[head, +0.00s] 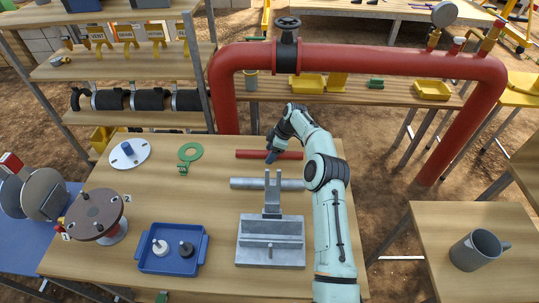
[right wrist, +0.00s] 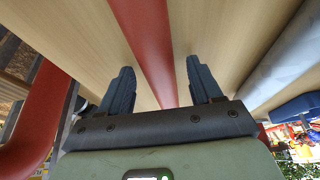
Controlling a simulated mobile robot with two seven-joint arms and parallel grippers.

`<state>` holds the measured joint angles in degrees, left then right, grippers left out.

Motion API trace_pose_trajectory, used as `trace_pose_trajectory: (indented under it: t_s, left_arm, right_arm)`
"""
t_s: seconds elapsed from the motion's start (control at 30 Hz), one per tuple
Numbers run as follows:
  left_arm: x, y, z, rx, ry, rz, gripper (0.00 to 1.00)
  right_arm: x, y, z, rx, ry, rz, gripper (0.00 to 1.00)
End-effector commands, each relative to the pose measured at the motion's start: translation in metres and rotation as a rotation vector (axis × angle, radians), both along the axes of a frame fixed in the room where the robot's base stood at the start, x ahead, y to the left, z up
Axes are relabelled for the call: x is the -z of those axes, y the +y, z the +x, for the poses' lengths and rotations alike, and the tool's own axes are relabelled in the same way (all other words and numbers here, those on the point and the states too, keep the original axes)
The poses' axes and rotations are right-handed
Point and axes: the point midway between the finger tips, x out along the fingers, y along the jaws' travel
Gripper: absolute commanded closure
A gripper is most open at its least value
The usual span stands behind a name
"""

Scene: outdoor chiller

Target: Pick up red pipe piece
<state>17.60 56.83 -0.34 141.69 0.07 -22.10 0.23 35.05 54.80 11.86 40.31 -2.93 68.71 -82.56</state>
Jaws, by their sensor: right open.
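The red pipe piece (head: 253,155) lies flat on the wooden table, left to right, near its back edge. My right gripper (head: 271,157) is at the middle of it in the head view and covers part of it. In the right wrist view the red pipe piece (right wrist: 148,42) runs between the two spread fingers of my right gripper (right wrist: 163,88), with a gap on each side. The fingers are open and hold nothing. My left gripper is not in view.
A grey pipe (head: 244,183) lies in front of the red piece, behind a grey metal fixture (head: 270,252). A green ring (head: 190,152) and a blue tray (head: 172,266) are to the left. A large fixed red pipe (head: 385,62) arches behind the table.

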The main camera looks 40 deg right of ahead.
Motion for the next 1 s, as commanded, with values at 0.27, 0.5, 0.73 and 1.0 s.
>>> trace_pose_trajectory:
  t_s: [0.27,0.5,0.73,1.0]
  left_arm:
    - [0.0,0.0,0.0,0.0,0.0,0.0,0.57]
    - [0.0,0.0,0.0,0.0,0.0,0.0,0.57]
    - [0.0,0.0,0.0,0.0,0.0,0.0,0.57]
    - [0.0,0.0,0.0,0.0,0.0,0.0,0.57]
  right_arm:
    - [0.0,0.0,0.0,0.0,0.0,0.0,1.0]
    - [-0.003,0.0,0.001,0.0,-0.004,0.0,1.0]
    - [-0.025,-0.001,0.001,0.0,-0.008,-0.003,1.0]
    - [-0.076,-0.001,0.001,0.001,-0.008,-0.003,1.0]
